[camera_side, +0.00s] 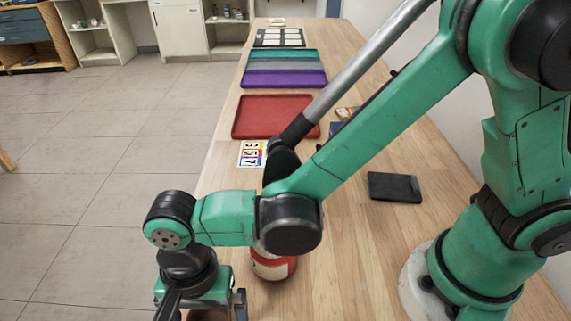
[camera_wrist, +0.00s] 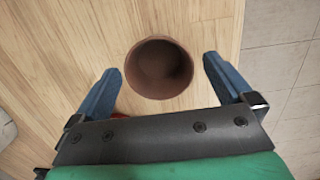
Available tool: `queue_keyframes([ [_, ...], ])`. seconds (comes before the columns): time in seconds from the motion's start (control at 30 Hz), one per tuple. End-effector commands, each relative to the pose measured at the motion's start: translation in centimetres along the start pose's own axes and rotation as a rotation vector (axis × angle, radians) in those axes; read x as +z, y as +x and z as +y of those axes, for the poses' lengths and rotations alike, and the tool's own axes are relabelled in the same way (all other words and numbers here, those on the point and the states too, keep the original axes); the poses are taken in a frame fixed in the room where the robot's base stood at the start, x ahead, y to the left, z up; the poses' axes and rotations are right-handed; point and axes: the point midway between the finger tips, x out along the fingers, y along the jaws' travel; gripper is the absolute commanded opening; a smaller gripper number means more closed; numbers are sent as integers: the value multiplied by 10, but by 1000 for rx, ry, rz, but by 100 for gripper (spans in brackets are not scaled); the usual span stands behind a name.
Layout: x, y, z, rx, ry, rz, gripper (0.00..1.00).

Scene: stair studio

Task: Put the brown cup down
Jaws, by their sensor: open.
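The brown cup (camera_wrist: 158,68) shows in the wrist view from above, with its round open mouth facing the camera. It appears to stand upright on the wooden table, near the table's edge. My gripper (camera_wrist: 162,70) is open, with one blue finger on each side of the cup and visible gaps between the fingers and its wall. In the side view my gripper (camera_side: 203,304) is low at the bottom of the picture. There the cup is mostly hidden behind the gripper and cut off by the frame edge.
A red and white can (camera_side: 272,266) stands on the table (camera_side: 335,255) below my arm. A number card (camera_side: 252,153), a red tray (camera_side: 262,116), a purple tray (camera_side: 284,79) and a black flat item (camera_side: 394,187) lie farther back. The tiled floor begins left of the table edge.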

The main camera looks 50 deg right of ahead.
Motion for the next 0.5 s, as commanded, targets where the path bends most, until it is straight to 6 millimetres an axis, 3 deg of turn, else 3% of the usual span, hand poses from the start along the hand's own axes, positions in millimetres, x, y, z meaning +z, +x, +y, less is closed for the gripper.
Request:
queue_keyframes([
  [0.5, 0, -95, 0, 1, 1, 0, 100],
])
